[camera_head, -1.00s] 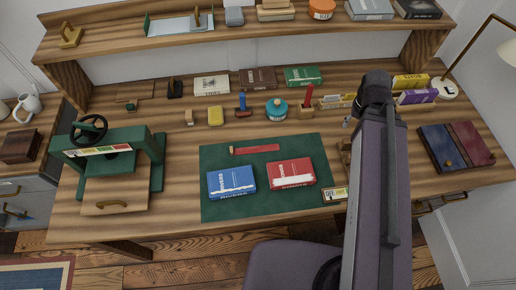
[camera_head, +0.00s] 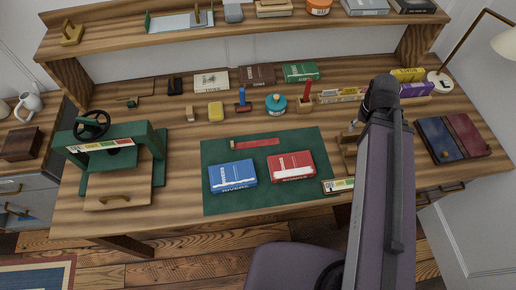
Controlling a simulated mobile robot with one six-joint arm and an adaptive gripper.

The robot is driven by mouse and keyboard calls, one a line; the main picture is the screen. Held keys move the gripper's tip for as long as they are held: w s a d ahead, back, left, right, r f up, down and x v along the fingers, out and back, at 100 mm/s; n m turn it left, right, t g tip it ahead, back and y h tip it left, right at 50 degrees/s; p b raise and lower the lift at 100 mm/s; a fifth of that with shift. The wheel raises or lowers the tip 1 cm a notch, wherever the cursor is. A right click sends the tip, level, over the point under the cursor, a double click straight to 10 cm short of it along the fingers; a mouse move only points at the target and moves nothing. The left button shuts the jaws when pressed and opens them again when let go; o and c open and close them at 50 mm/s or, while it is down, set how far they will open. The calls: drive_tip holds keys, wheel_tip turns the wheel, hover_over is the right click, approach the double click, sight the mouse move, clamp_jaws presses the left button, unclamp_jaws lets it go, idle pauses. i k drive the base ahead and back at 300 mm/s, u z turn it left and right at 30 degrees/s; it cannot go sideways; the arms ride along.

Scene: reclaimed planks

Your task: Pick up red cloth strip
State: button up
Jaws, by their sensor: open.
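The red cloth strip (camera_head: 258,143) lies flat near the back edge of the green mat (camera_head: 215,203) on the wooden desk. A small brownish piece shows at its left end. Nothing touches it from above. On the mat in front of it lie a blue box (camera_head: 232,176) and a red box (camera_head: 291,166). My arm rises across the right of the view, well to the right of the strip. My gripper cannot be made out; the arm hides the area behind it.
A green press (camera_head: 153,152) stands at left. A wooden stand (camera_head: 347,150) is right of the mat.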

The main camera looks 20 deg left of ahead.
sight(273, 141)
drive_tip(key=z, duration=0.05)
drive_tip(key=k, duration=1.55)
drive_tip(key=u, duration=0.8)
drive_tip(key=i, duration=1)
drive_tip(key=u, duration=0.05)
